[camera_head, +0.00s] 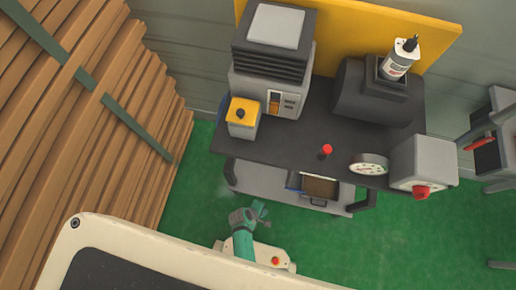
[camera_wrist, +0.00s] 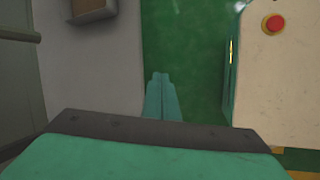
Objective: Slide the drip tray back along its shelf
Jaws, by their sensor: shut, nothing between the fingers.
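A small open tray with a brown inside (camera_head: 320,187), which looks like the drip tray, sits on the grey lower shelf (camera_head: 258,178) of the dark workbench, near the front edge right of the shelf's middle. The benchtop hides part of it. In the wrist view a brown box-like thing (camera_wrist: 93,10), probably the same tray, is cut off by the top edge, on the pale shelf (camera_wrist: 90,70). My gripper (camera_head: 261,209) is in front of the shelf and left of the tray, apart from it. In the wrist view its green fingers (camera_wrist: 160,78) are together and empty.
The benchtop (camera_head: 300,140) above the shelf carries a grey machine (camera_head: 272,75), a yellow-topped box (camera_head: 242,115), a red-knobbed lever (camera_head: 327,150) and a round dial (camera_head: 369,164). Stacked planks (camera_head: 80,120) stand at left. Green floor (camera_head: 205,190) is clear between planks and bench.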

